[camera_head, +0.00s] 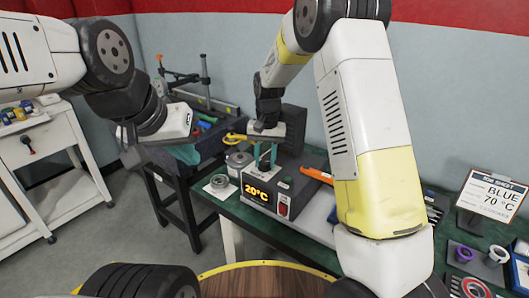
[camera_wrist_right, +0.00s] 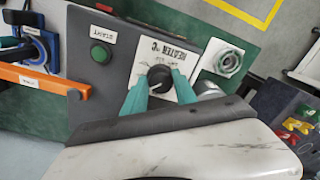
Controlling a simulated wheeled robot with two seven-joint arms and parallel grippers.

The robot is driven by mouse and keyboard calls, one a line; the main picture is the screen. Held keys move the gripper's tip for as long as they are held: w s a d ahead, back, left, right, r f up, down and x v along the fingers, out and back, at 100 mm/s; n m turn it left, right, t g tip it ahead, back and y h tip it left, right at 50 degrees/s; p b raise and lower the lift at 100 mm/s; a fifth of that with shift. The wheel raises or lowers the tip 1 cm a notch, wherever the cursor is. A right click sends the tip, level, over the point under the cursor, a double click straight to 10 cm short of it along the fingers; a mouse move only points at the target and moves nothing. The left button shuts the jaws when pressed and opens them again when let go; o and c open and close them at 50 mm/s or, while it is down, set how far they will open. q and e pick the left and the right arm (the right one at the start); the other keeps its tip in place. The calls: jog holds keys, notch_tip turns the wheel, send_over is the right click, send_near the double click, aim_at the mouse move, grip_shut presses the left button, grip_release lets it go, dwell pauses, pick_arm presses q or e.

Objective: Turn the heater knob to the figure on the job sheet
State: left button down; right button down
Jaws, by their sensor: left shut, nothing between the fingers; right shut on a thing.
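The grey heater box (camera_head: 318,163) stands on the green bench, and its display (camera_head: 256,193) reads 20°C. My right gripper (camera_head: 265,157) points down at the top of the box. In the right wrist view its teal fingers (camera_wrist_right: 160,82) are shut on the black heater knob (camera_wrist_right: 158,75), one on each side, over a white dial label. The knob is mostly hidden in the head view. The job sheet (camera_head: 492,195) at the right reads BLUE 70 °C. My left gripper (camera_head: 186,152) is shut and empty, left of the box.
A green START button (camera_wrist_right: 101,55) and an orange bar (camera_wrist_right: 43,79) are near the knob. A red switch (camera_head: 283,206) is on the box front. A metal ring part (camera_head: 219,182) lies on a white card at left. Purple and white rolls (camera_head: 497,254) stand at right.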

aim_at(266, 161)
jog(key=n, duration=0.4)
jog(key=shift+w+n, duration=0.1)
jog(key=shift+n, duration=2.5)
jog(key=c, duration=1)
grip_release()
jog(key=shift+d, duration=0.1)
notch_tip(266, 161, up, 8)
jog(key=shift+w+d+f, duration=0.1)
jog(key=shift+w+f, duration=0.05)
jog(key=shift+f, duration=0.05)
jog(key=shift+r, duration=0.1)
